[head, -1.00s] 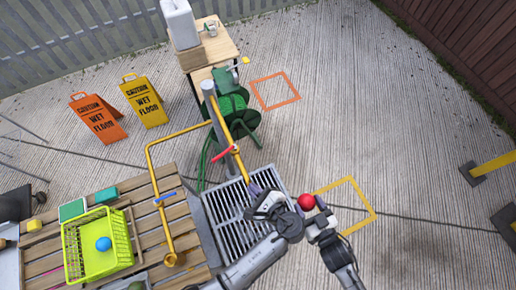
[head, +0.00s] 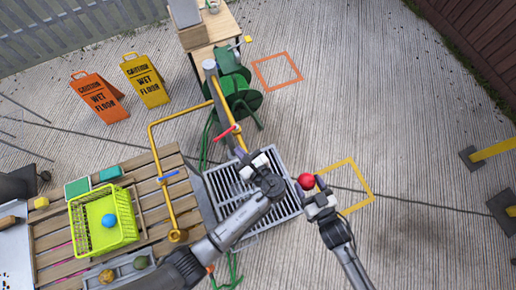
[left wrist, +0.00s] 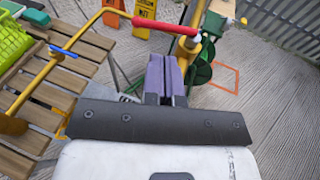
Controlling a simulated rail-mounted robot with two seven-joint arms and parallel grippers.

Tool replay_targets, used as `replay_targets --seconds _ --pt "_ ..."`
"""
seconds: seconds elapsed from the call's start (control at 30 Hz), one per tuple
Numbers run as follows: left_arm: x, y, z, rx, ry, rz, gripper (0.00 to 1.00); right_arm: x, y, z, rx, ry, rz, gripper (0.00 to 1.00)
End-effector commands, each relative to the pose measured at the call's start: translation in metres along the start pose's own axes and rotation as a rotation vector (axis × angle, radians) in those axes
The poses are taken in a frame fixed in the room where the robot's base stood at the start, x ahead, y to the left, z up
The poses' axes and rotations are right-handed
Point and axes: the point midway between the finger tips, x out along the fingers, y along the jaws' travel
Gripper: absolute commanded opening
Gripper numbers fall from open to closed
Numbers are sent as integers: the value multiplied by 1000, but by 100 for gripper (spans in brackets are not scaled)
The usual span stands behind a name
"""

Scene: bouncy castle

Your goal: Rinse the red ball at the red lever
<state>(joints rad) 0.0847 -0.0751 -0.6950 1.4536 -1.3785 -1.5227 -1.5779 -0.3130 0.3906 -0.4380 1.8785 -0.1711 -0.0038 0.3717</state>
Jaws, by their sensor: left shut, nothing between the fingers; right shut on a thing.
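The red lever (head: 222,135) sticks out to the left from the yellow pipe on the grey post. It also shows near the top of the left wrist view (left wrist: 165,22), lying nearly level. My left gripper (head: 243,153) is just below and right of the lever, apart from it. Its purple fingers (left wrist: 166,78) are shut and empty, pointing toward the lever. The red ball (head: 306,181) is in my right gripper (head: 310,188), which is shut on it and holds it to the right of the metal drain grate (head: 212,182).
A wooden pallet (head: 150,209) at left carries a lime basket (head: 130,230) with a blue ball (head: 109,221). A blue lever (head: 172,175) sits on another yellow pipe. A green hose reel (head: 240,95) stands behind the post. Orange (head: 97,97) and yellow (head: 147,80) wet-floor signs stand farther back.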

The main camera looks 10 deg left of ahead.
Motion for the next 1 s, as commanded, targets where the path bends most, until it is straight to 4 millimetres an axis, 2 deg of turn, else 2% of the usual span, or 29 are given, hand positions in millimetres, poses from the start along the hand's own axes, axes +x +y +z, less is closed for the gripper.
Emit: replay_targets --seconds 0.03,0.2,0.4,0.63,1.0 --pt "10 0 2 1 -2 2 0 0 0 -3 0 0 0 39" --pt "37 0 2 0 -1 2 0 -1 0 -8 0 0 0 39" --pt "58 0 1 1 1 1 0 -2 0 -12 0 0 0 39" --pt "68 0 0 -1 1 -1 0 -2 0 -14 0 0 0 39" --pt "69 0 0 0 1 -4 0 -2 0 -14 0 0 0 39"
